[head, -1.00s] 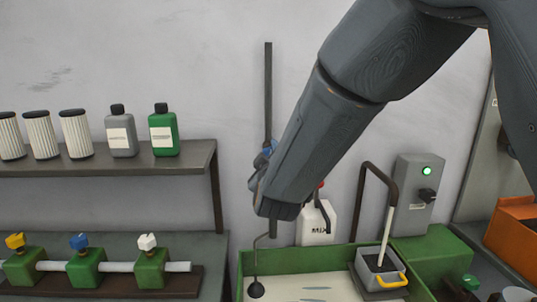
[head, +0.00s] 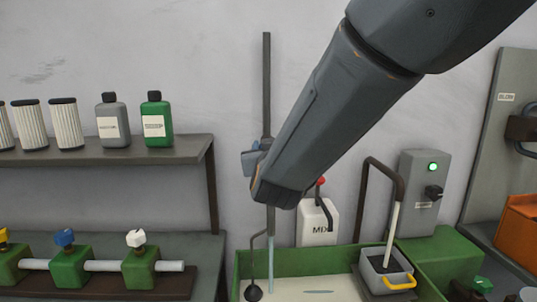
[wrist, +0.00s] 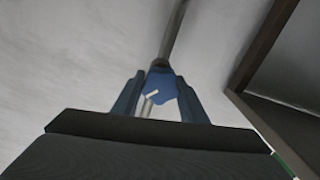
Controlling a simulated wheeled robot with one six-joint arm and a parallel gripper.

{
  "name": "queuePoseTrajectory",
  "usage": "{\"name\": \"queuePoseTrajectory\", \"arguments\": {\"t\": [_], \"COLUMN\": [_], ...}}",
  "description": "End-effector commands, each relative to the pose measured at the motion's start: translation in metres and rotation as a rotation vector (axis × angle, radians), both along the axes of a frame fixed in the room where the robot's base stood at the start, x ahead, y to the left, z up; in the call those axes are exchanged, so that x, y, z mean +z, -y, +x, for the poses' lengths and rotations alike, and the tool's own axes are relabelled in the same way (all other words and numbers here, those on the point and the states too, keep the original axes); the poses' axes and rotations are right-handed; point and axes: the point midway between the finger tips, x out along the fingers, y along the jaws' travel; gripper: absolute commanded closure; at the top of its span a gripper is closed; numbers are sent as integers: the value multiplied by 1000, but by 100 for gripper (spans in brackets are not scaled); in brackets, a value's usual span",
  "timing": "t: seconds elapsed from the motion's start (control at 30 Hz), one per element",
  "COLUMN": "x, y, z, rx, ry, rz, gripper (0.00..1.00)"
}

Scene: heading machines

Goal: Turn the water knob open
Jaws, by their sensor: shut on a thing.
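A dark vertical water pipe (head: 267,85) runs down the wall above a green-rimmed tank. In the wrist view the blue water knob (wrist: 160,83) sits on the pipe (wrist: 174,35), with a pale bar across it. My gripper (wrist: 160,77) has one finger on each side of the knob and is shut on it. In the head view my gripper (head: 252,158) is at the pipe, and my forearm hides most of the knob. A thin light-blue stream (head: 271,245) runs from the pipe's lower end down into the tank (head: 310,260).
A grey switch box (head: 420,190) with a green light is further right. A shelf (head: 110,150) with filters and bottles is left, above several coloured valves (head: 70,268).

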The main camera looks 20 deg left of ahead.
Motion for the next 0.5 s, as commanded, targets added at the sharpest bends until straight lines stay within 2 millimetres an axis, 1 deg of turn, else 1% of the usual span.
{"name": "queuePoseTrajectory", "arguments": {"t": [0.03,0.5], "x": [-3,-3], "y": [0,3], "z": [1,2], "rx": [0,0], "ry": [-21,-233], "rz": [38,425], "gripper": [83,83]}}
